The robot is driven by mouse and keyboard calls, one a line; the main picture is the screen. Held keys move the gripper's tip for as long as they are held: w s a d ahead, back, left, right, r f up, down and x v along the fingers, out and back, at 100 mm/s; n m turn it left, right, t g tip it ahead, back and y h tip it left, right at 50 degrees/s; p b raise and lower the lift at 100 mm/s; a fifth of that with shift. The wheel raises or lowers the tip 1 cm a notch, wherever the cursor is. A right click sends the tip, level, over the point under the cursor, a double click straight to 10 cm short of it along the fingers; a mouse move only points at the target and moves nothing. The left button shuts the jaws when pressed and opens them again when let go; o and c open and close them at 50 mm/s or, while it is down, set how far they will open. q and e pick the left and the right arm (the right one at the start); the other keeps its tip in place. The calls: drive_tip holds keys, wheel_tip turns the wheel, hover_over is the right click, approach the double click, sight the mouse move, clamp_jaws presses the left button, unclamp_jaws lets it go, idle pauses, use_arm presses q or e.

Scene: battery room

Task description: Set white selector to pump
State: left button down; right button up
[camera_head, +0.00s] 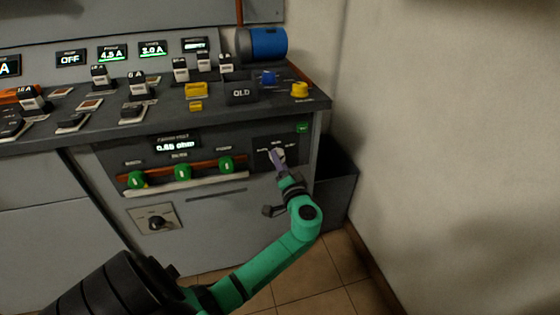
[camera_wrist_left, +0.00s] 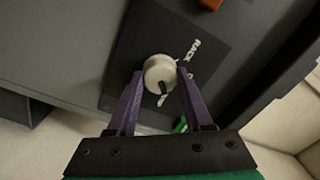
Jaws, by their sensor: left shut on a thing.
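The white selector (camera_head: 281,151) is a round pale knob on a dark plate at the right end of the console front, in the head view. The left wrist view shows the knob (camera_wrist_left: 159,70) close up, with a dark mark on its lower side and a label reading RACK beside it. My left gripper (camera_head: 277,157) is at the knob, and its purple fingers (camera_wrist_left: 158,80) are shut on it from both sides. The fingers partly hide the knob and its labels in the head view. The pump label cannot be read. My right gripper is out of view.
Green knobs (camera_head: 183,172) on an orange strip lie left of the selector. A rotary switch (camera_head: 156,222) sits lower left. The console top holds a yellow knob (camera_head: 299,90) and a block marked OLD (camera_head: 241,93). A dark bin (camera_head: 335,175) and a wall stand right.

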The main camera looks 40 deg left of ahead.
use_arm(q)
drive_tip(key=shift+m+p, duration=0.4)
drive_tip(key=shift+m, duration=1)
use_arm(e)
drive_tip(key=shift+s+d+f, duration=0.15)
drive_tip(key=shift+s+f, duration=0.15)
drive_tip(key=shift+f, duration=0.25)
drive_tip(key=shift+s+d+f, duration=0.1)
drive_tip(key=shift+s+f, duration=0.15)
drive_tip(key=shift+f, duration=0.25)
use_arm(q)
drive_tip(key=shift+c, duration=1.5)
unclamp_jaws()
drive_tip(key=v, duration=1.4)
drive_tip(key=shift+d, duration=0.3)
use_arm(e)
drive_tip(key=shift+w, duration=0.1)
